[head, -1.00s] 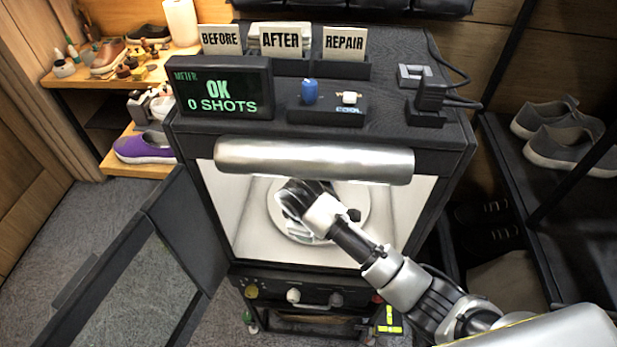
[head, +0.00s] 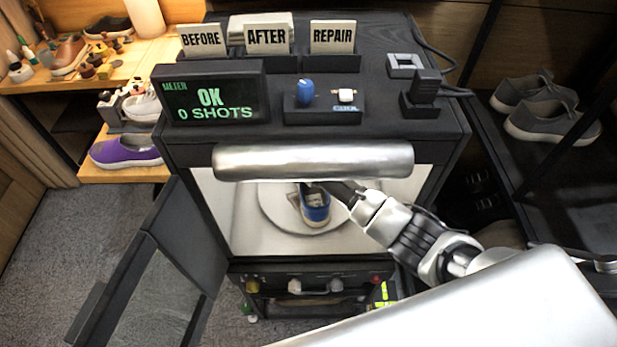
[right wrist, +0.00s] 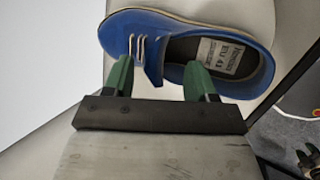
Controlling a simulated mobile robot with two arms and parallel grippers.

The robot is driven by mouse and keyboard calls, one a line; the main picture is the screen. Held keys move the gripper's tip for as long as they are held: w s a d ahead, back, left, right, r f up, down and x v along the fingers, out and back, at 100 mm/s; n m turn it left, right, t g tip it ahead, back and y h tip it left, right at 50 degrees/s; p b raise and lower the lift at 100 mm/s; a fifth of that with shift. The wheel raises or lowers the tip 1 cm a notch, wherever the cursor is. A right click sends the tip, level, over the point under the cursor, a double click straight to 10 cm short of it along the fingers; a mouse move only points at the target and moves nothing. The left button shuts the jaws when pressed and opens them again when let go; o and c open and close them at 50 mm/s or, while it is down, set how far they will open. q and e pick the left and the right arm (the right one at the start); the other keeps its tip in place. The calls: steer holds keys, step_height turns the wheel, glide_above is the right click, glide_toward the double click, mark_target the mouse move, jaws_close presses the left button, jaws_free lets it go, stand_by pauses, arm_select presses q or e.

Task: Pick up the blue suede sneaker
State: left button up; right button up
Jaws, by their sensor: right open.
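The blue suede sneaker (head: 315,207) sits on a round white turntable (head: 274,213) inside the lit booth. In the right wrist view the sneaker (right wrist: 125,32) shows laces, a pale sole edge and a label inside its opening. My right arm reaches into the booth from the right. My right gripper (right wrist: 160,75) is open, with its two green fingers apart at the side of the sneaker. One fingertip is near the tongue and the other near the collar; I cannot tell whether they touch. In the head view the gripper is mostly hidden under the booth's top bar. My left gripper is out of view.
The booth's metal bar (head: 313,161) crosses above its opening, and its dark door (head: 150,262) hangs open at the left. A meter display (head: 211,95) reads OK, 0 SHOTS. Grey shoes (head: 552,108) stand on the right rack; a purple shoe (head: 125,151) is on the left shelf.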

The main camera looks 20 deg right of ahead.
steer(key=shift+x, duration=1.85)
steer(key=shift+w, duration=0.15)
steer(key=shift+r, duration=0.1)
jaws_close()
